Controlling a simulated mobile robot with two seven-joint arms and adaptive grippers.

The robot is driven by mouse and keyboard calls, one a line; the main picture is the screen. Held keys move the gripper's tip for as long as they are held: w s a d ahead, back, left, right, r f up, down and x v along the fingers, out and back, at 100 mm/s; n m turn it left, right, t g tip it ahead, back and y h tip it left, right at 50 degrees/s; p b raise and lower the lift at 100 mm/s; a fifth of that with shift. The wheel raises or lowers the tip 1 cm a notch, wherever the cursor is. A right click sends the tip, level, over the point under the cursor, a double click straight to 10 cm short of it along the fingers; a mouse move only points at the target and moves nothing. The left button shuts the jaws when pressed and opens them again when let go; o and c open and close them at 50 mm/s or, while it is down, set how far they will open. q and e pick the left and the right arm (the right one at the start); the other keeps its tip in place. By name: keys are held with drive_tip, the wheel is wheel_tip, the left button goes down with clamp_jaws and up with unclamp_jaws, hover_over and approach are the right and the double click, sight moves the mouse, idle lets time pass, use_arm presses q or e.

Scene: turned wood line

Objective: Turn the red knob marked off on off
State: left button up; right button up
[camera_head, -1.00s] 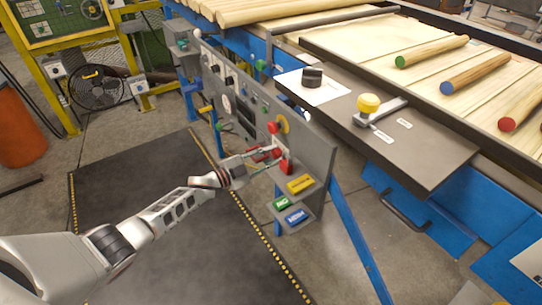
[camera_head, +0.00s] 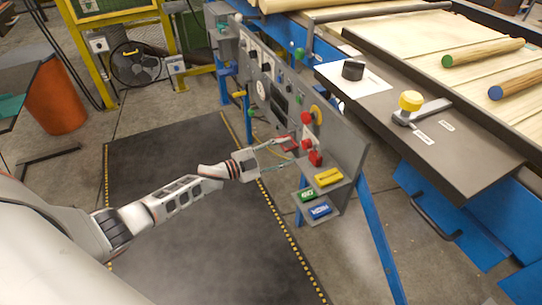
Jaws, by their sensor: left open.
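The grey control panel (camera_head: 345,148) stands at the right of the dark mat, with several knobs and buttons on its face. Red controls sit near its right end: a round red button on a yellow disc (camera_head: 307,117), and below it a red knob (camera_head: 306,145) and a larger red piece (camera_head: 315,158). Their markings are too small to read. My left gripper (camera_head: 286,154) is open in front of these red controls, its fingers spread one above the other. A red patch shows by the upper finger. Whether a fingertip touches the panel I cannot tell. My right gripper is out of view.
Yellow (camera_head: 329,177), green (camera_head: 307,195) and blue (camera_head: 319,211) blocks sit on small shelves below the red controls. A table with a yellow knob (camera_head: 411,101) and a black knob (camera_head: 353,70) lies behind the panel. The dark mat (camera_head: 190,255) is clear.

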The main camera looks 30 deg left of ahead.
use_arm(q)
drive_tip(key=v, duration=0.6)
drive_tip(key=shift+s+d, duration=0.1)
idle(0.3)
